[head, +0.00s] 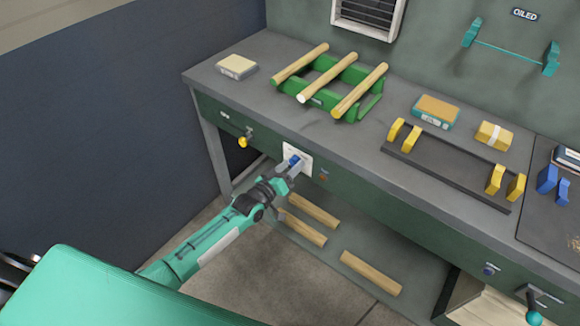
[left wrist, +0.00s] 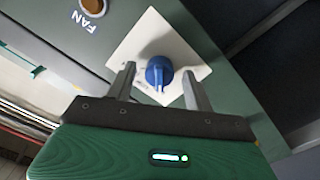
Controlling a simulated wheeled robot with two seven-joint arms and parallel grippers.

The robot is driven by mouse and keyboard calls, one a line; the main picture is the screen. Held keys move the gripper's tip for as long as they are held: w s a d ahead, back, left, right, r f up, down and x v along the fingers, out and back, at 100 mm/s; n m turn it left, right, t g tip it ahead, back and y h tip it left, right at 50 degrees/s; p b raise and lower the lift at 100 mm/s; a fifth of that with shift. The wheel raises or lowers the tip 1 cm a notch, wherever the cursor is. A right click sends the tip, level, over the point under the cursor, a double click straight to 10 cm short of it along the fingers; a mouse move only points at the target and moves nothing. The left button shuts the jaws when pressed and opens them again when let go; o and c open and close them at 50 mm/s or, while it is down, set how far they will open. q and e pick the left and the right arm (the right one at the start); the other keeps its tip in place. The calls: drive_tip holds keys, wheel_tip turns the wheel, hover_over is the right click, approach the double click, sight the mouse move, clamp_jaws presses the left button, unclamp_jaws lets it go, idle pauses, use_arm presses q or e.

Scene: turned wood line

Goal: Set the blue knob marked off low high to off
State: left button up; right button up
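The blue knob (head: 294,160) sits on a white plate (head: 305,152) on the green front of the workbench. In the left wrist view the knob (left wrist: 159,72) is round with a pointer ridge aimed toward the gripper's palm. The plate (left wrist: 185,45) carries small markings that are too faint to read. My left gripper (head: 288,166) is open in front of the knob. In the left wrist view its two fingers (left wrist: 157,85) stand on either side of the knob, with a gap visible on each side. My right gripper is not in view.
A brown button (left wrist: 91,6) labelled FAN is beside the plate. A yellow knob (head: 243,142) is further left on the bench front. A green rack (head: 345,104) with wooden rods stands on the bench top. Several rods (head: 370,272) lie on the lower shelf.

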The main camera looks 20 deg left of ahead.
use_arm(q)
drive_tip(key=v, duration=1.3)
drive_tip(key=shift+s+b, duration=0.4)
drive_tip(key=shift+b, duration=0.05)
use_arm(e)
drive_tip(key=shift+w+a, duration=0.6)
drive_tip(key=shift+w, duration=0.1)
use_arm(q)
drive_tip(key=shift+a, duration=0.15)
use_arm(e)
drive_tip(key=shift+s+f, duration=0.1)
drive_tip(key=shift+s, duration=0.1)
